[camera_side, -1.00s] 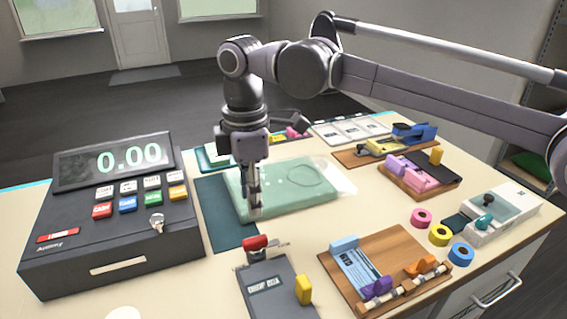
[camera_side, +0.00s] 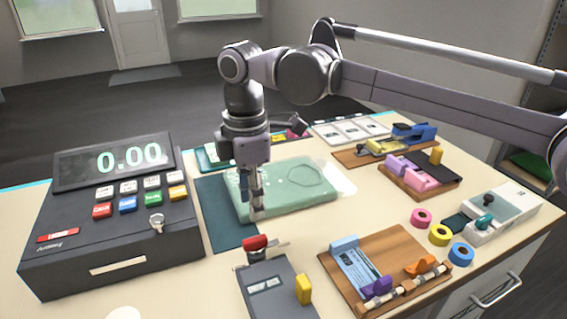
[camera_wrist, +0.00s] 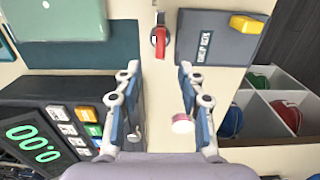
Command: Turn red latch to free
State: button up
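The red latch (camera_side: 256,243) sits at the back edge of a dark grey box (camera_side: 272,288), with a metal bar beside it. In the wrist view the red latch (camera_wrist: 159,41) is ahead of my fingertips, its red part pointing toward them. My gripper (camera_side: 254,208) points down over the front edge of the pale green case, behind the latch and apart from it.
A cash register (camera_side: 110,225) stands left. The green case (camera_side: 290,188) lies on the dark mat (camera_side: 222,215). The grey box carries a yellow block (camera_side: 303,290). A wooden board (camera_side: 395,250) and coloured tape rolls (camera_side: 440,235) lie right. The tabletop around the latch is mostly clear.

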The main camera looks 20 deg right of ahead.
aim_at(255, 239)
notch_tip(255, 239, down, 10)
jog(key=shift+r, duration=0.25)
dwell(0.3)
grip_shut()
